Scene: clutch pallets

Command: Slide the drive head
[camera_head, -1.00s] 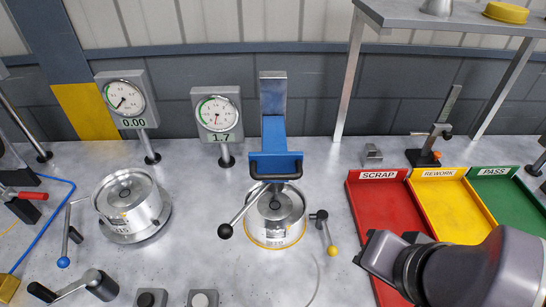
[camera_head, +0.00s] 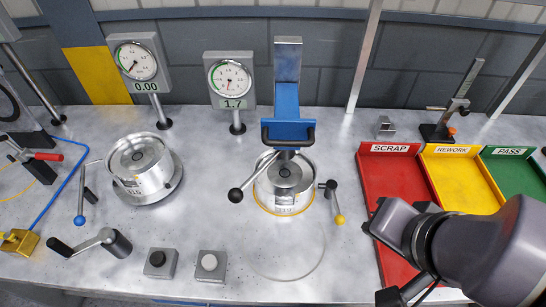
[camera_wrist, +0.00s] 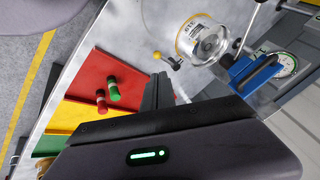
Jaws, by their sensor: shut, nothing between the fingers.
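The drive head is a blue block (camera_head: 287,130) with a black bar handle (camera_head: 288,138), on a grey upright column behind the middle fixture. It also shows in the wrist view as a blue block (camera_wrist: 252,80). Below it stands a silver drum (camera_head: 283,184) in a yellow-ringed base, seen too in the wrist view (camera_wrist: 201,40). My gripper (camera_wrist: 158,90) is shut and empty in the wrist view, apart from the drive head. In the head view, my arm is at the lower right over the trays, and the fingertips are not clear there.
Levers with a black ball (camera_head: 235,195) and a yellow ball (camera_head: 340,220) flank the drum. Red (camera_head: 395,180), yellow (camera_head: 460,178) and green trays lie at right. A second drum (camera_head: 140,168), two gauges and two buttons stand to the left. Red and green pegs (camera_wrist: 112,88) show near the red tray.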

